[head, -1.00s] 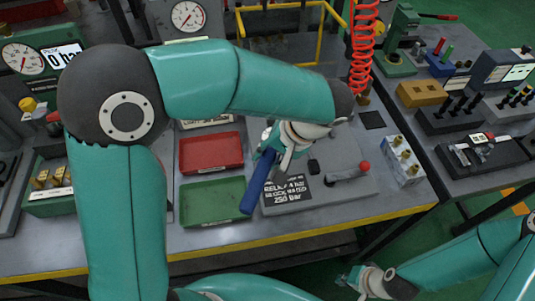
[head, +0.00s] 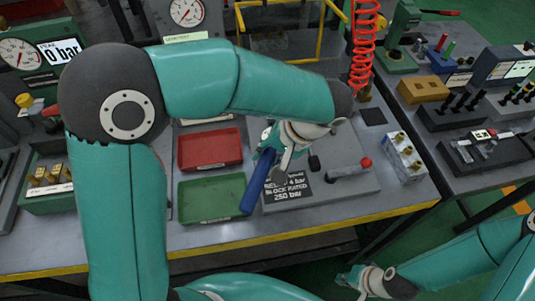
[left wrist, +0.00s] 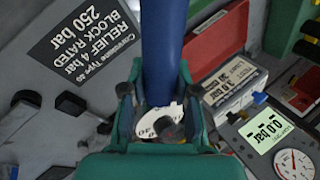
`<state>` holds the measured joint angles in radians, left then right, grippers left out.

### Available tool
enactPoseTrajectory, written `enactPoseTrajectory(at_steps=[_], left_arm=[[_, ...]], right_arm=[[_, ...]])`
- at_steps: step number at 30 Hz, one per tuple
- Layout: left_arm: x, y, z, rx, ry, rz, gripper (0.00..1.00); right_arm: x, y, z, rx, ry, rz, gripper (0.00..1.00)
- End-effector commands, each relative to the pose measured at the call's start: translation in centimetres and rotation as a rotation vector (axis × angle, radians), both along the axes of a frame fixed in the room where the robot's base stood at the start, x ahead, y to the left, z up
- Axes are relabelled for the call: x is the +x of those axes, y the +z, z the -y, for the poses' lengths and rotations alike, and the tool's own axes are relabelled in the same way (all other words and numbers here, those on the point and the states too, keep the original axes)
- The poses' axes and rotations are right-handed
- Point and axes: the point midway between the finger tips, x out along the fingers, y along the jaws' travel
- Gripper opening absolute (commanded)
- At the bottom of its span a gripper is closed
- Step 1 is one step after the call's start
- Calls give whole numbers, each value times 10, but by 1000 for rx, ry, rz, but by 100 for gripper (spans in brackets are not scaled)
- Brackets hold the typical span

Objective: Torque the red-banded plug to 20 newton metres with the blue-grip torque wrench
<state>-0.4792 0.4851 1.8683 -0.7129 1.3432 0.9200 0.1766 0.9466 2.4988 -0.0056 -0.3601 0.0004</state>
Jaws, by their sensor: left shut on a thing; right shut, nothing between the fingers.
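My left gripper (head: 272,157) is shut on the blue-grip torque wrench (head: 257,183), over the left side of the grey valve block (head: 340,160). The wrench's blue grip slants down toward the front of the bench. In the left wrist view the blue grip (left wrist: 163,50) runs up between the fingers, and a white numbered dial (left wrist: 160,122) shows just below it. I cannot make out the red-banded plug; my arm and gripper cover part of the block. My right gripper (head: 352,279) is shut and empty, low in front of the bench.
A red tray (head: 210,150) and a green tray (head: 213,199) lie left of the block. A red-knobbed lever (head: 350,171) and a black knob (head: 314,163) stand on the block. A small block with brass fittings (head: 403,157) is at right. A red coiled hose (head: 363,45) hangs behind.

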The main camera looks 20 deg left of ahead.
Motion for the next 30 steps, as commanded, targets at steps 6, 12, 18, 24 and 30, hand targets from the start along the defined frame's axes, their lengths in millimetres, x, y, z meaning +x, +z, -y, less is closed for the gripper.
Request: enactPoseTrajectory(at_steps=[6,12,18,24,30], left_arm=[[0,0,-6,0,-36,2,0],[1,0,-16,0,-98,3,0],[1,0,-23,1,-149,2,0],[1,1,-25,1,-163,2,0],[1,1,-25,1,-163,2,0]], right_arm=[[0,-3,0,0,0,0,0],[0,-8,0,0,0,0,0],[0,-11,0,0,0,0,0],[0,-11,0,0,0,0,0],[0,-11,0,0,0,0,0]])
